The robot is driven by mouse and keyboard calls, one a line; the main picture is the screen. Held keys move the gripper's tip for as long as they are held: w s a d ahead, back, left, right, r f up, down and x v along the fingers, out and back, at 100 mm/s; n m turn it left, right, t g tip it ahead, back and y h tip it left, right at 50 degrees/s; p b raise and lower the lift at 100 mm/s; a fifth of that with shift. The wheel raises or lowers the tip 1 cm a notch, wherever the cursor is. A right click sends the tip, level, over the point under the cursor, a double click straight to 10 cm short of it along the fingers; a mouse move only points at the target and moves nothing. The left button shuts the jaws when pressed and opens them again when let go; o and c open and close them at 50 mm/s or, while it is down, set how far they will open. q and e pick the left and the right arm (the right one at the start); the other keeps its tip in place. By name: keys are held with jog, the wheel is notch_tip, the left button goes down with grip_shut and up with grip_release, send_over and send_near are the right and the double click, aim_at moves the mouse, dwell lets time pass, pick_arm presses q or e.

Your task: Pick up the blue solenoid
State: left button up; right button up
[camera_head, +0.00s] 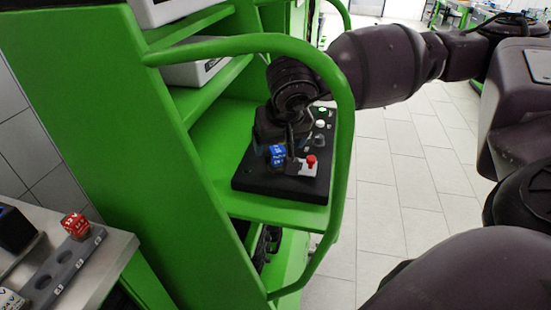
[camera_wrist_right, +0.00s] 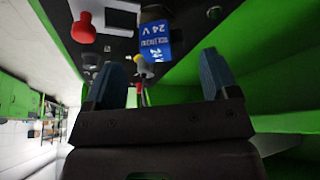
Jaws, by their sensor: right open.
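The blue solenoid (camera_head: 277,154) sits on the black panel (camera_head: 262,183) on a shelf of the green frame. In the wrist view the blue solenoid (camera_wrist_right: 156,40) shows a "24 V" label and stands beyond the fingertips, roughly between their lines. My right gripper (camera_head: 285,142) hangs over the panel close to the solenoid in the head view. In the wrist view the right gripper (camera_wrist_right: 164,72) has its two blue-grey fingers apart with nothing held between them. My left gripper is in neither view.
A red button (camera_head: 311,161) on a light base is just right of the solenoid. Other knobs stand farther back on the panel. A green rail (camera_head: 345,150) curves around the shelf's open side. A red 12 V block (camera_head: 75,225) sits in a grey holder on the left bench.

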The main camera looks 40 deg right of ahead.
aim_at(275, 150)
jog(key=x, duration=0.5)
jog(key=shift+w+a, duration=0.1)
jog(key=shift+a, duration=0.05)
jog(key=shift+r, duration=0.1)
jog(key=shift+c, duration=0.3)
jog(key=c, duration=1.1)
jog(key=shift+o, duration=0.2)
